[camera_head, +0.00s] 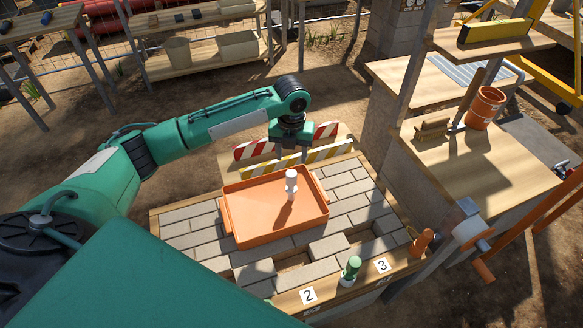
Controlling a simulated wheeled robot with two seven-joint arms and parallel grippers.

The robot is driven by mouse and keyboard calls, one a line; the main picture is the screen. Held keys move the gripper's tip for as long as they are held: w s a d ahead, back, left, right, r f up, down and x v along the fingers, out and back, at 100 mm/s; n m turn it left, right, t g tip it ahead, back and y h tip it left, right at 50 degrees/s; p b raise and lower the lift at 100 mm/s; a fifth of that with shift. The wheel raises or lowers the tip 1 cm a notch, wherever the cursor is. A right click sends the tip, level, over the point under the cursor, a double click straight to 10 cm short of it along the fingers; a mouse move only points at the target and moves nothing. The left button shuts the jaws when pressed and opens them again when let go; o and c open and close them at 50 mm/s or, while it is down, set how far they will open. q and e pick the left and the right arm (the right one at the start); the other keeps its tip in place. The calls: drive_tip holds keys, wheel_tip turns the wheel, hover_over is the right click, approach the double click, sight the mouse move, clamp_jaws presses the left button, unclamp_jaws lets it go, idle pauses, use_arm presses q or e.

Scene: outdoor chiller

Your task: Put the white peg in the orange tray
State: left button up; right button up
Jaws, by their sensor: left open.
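The white peg (291,186) stands upright in the orange tray (248,222), toward the tray's right far side, and casts a shadow on the tray floor. The tray rests on the paved top of a low bench. My left gripper (290,152) points down just behind and above the peg, beyond the tray's far rim. It is open and looks apart from the peg; its fingertips are small and partly in shade. My right gripper is not in view.
Striped barrier boards (300,160) stand behind the bench. A wooden table (490,170) with a terracotta pot (485,107) is at the right.

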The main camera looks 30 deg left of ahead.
use_arm(q)
wheel_tip(320, 180, up, 3)
drive_tip(key=shift+f, duration=0.1)
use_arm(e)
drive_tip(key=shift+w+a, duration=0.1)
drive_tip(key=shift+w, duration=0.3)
